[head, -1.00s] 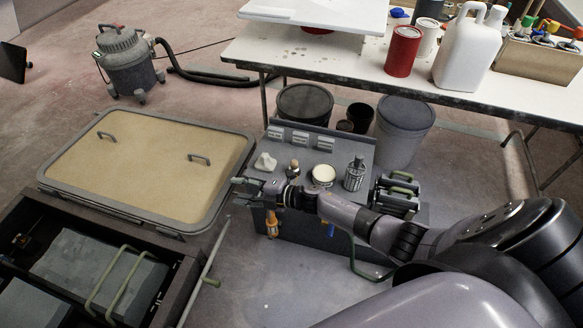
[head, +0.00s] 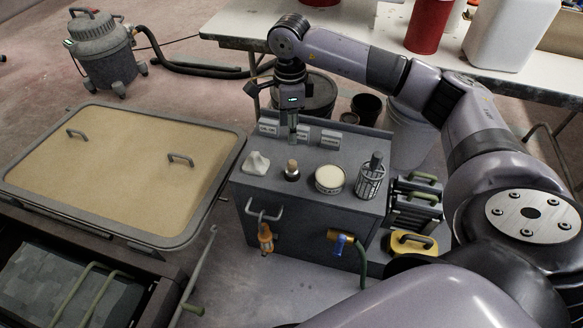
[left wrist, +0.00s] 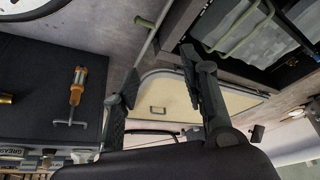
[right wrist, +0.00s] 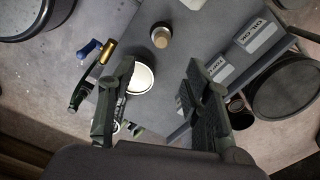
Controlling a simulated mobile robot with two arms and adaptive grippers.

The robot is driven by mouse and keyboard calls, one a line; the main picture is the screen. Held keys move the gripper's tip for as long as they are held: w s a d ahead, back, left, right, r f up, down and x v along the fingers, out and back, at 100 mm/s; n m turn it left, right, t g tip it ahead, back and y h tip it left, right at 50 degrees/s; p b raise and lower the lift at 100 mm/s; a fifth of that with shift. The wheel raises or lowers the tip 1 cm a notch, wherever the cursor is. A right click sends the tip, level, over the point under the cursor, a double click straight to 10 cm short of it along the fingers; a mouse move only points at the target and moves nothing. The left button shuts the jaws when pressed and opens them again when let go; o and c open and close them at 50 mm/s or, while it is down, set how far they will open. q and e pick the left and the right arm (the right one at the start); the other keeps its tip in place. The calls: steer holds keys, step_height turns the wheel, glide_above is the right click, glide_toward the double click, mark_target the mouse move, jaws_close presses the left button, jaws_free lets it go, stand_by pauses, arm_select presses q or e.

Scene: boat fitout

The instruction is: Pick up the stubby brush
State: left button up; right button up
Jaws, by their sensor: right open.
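The stubby brush (head: 292,172), with a pale wooden top and a dark lower part, appears to stand upright on the grey cabinet (head: 300,198). In the right wrist view the stubby brush (right wrist: 161,36) is seen from above, beyond my open fingertips and not between them. My right gripper (head: 293,138) points down over the back of the cabinet, behind and above the brush. In the right wrist view my right gripper (right wrist: 160,72) is open and empty. My left gripper (left wrist: 154,72) is open and empty in the left wrist view and out of the head view.
A white lump (head: 256,163) sits left of the brush. A round tin with a cream top (head: 331,179) and a wire holder (head: 370,180) stand to its right. Labelled blocks (head: 331,139) line the cabinet's back edge. The white table (head: 235,28) stands behind.

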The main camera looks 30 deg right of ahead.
steer(key=b, duration=0.2)
glide_above(290, 162)
steer(key=f, duration=0.9)
steer(key=shift+s+a, duration=0.1)
steer(key=shift+s, duration=0.1)
steer(key=shift+f, duration=0.6)
step_height(290, 162, down, 4)
steer(key=shift+w+f+b, duration=0.15)
steer(key=shift+b, duration=0.65)
steer(key=shift+f, duration=0.25)
arm_select(q)
steer(key=w+d+r+t+h, duration=0.1)
steer(key=w+d+r+t, duration=0.1)
steer(key=w+r+t, duration=0.3)
steer(key=w+d+r+t+h, duration=0.2)
steer(key=w+r+t, duration=0.3)
steer(key=w, duration=0.4)
steer(key=shift+w+d+r+m, duration=0.15)
steer(key=shift+d+r+m, duration=0.15)
steer(key=shift+d+r, duration=0.5)
arm_select(e)
steer(key=shift+c, duration=0.5)
jaws_close()
arm_select(q)
steer(key=shift+a, duration=0.1)
arm_select(e)
steer(key=shift+r, duration=0.1)
